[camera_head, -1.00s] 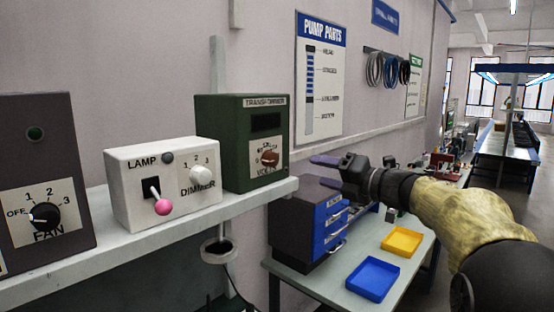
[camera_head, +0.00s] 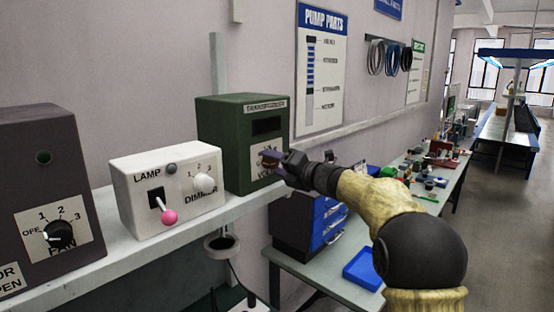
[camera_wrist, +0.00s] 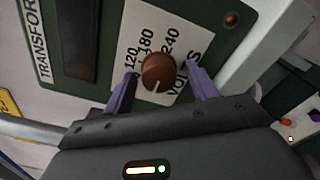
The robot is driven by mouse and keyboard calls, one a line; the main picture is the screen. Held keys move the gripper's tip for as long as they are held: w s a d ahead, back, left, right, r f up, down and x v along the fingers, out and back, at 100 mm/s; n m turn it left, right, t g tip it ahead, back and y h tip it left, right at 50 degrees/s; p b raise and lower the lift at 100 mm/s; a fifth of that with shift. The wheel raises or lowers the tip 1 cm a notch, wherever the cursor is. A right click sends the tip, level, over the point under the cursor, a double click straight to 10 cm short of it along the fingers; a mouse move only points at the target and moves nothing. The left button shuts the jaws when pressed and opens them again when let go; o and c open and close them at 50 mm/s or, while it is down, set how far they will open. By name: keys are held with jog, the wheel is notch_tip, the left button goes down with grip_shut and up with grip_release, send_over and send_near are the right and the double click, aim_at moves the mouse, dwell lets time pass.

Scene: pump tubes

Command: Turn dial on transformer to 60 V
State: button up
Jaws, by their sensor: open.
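The green transformer (camera_head: 220,150) stands at the right end of the shelf. Its brown dial (camera_wrist: 158,72) sits on a white scale plate (camera_wrist: 165,35) in the wrist view, where 120, 180 and 240 can be read; the lower part of the scale is hidden. A pale pointer line on the dial points toward my gripper's palm. My gripper (camera_head: 272,160) is at the front of the transformer. In the wrist view my gripper (camera_wrist: 160,85) is open, with one purple finger on each side of the dial. Contact with the dial cannot be told.
A white lamp and dimmer box (camera_head: 165,190) with a pink-tipped switch stands left of the transformer. A dark fan box (camera_head: 40,180) is farther left on the shelf (camera_head: 110,247). Blue drawers (camera_head: 325,222) and a blue tray (camera_head: 362,270) are below right.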

jog(key=shift+c, duration=0.4)
jog(key=c, duration=0.9)
jog(key=shift+m, duration=0.4)
jog(key=m+p, duration=0.2)
jog(key=m, duration=0.2)
jog(key=shift+r, duration=0.1)
jog(key=m+p, duration=0.2)
jog(key=m, duration=0.2)
